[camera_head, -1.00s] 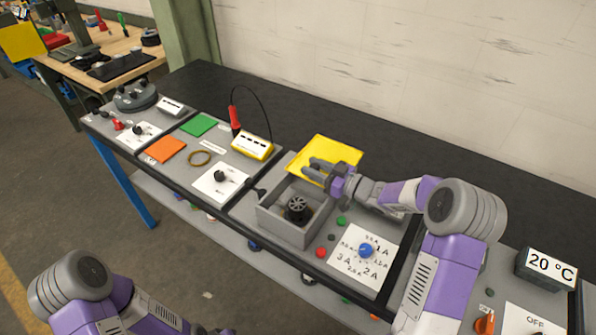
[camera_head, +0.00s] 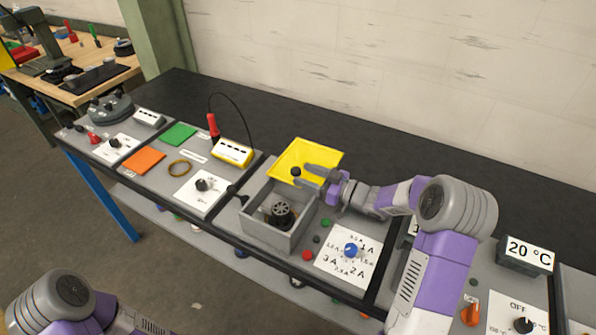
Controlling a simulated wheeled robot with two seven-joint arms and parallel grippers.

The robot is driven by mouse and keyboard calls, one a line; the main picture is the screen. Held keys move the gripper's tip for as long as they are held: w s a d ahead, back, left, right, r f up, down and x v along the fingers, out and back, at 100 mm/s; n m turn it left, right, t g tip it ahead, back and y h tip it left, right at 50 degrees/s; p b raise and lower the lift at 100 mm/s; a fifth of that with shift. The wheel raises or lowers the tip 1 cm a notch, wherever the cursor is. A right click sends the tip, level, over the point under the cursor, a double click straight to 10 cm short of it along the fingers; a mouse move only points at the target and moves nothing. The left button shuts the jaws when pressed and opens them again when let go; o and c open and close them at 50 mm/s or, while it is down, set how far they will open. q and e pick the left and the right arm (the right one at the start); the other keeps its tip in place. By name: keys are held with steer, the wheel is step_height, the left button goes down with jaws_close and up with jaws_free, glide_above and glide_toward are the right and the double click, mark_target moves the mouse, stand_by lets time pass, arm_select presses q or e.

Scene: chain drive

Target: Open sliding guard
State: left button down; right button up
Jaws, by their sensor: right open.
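The sliding guard is a yellow panel (camera_head: 318,153) behind the grey open-topped box (camera_head: 270,235), towards the wall. A small black knob (camera_head: 295,171) stands on the guard near its front. The box's opening is uncovered, and a black toothed wheel (camera_head: 282,215) shows inside. My right gripper (camera_head: 306,177) is open with nothing between its fingers. It is just right of the knob, over the guard's front right part; whether it touches the guard I cannot tell. My left arm shows at the bottom left, but its gripper is out of view.
A white dial plate with a blue knob (camera_head: 351,250) and small buttons lies right of the box. A yellow meter (camera_head: 233,152) with a red probe stands to the left. A temperature display (camera_head: 526,254) stands far right. The black bench top (camera_head: 410,165) behind is clear.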

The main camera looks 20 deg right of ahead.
mark_target(320, 180)
steer(key=shift+v, duration=1.9)
steer(key=shift+r, duration=0.1)
